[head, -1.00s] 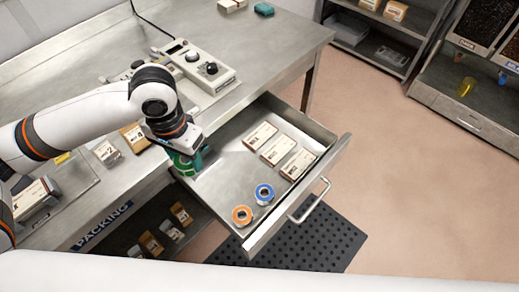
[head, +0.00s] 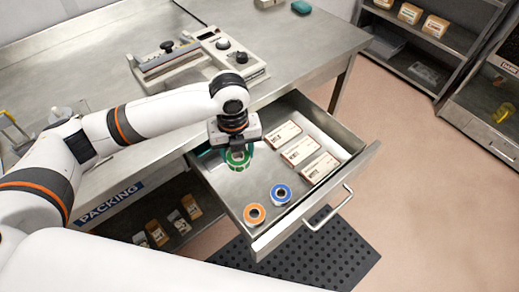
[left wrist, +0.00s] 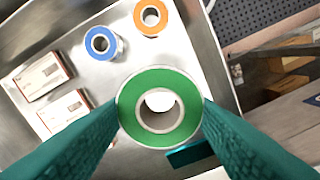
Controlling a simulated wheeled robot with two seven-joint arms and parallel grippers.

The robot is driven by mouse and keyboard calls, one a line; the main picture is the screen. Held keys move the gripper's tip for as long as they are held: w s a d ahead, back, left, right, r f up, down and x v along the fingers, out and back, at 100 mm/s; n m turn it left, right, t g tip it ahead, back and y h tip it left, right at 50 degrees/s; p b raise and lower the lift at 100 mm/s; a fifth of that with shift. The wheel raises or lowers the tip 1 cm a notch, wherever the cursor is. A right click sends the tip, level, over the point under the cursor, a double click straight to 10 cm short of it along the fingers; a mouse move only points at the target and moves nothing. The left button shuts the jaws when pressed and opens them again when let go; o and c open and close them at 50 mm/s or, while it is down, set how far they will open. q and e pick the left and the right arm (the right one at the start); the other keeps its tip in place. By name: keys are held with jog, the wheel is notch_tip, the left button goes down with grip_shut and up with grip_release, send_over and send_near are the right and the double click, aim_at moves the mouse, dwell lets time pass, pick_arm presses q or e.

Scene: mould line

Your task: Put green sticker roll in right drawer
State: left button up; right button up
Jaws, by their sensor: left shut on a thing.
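The green sticker roll (head: 238,158) is in my left gripper (head: 236,150), over the left part of the open drawer (head: 228,187). In the left wrist view the green roll (left wrist: 133,109) lies between the two teal fingers (left wrist: 160,118), which touch its sides. I cannot tell how far it is above the drawer floor. A blue roll (head: 281,194) and an orange roll (head: 254,214) lie near the drawer's front. Several white-and-brown boxes (head: 301,151) lie in a row along its right side. My right gripper is not in view.
The drawer is pulled out from under a steel bench (head: 300,45). A sealer device (head: 190,58) stands on the bench. A black perforated mat (head: 330,245) lies on the floor below. Bare drawer floor shows between the green roll and the other rolls.

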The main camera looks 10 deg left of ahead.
aim_at(243, 155)
pick_arm(q)
jog(key=m, duration=0.2)
jog(key=f+m, duration=0.1)
jog(key=w+d+f+m+b, duration=0.1)
jog(key=m, duration=0.1)
jog(key=shift+f+m, duration=0.25)
jog(key=shift+m, duration=0.05)
jog(key=shift+w+f+m, duration=0.1)
jog(key=shift+f+m, duration=0.15)
jog(key=shift+m, duration=0.45)
notch_tip(243, 155, down, 5)
jog(key=shift+d+f, duration=0.1)
jog(key=shift+f, duration=2.4)
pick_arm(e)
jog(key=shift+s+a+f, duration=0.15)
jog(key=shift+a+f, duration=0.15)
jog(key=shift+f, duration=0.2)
pick_arm(q)
jog(key=shift+f, duration=0.1)
jog(key=o, duration=1)
jog(key=shift+c, duration=0.2)
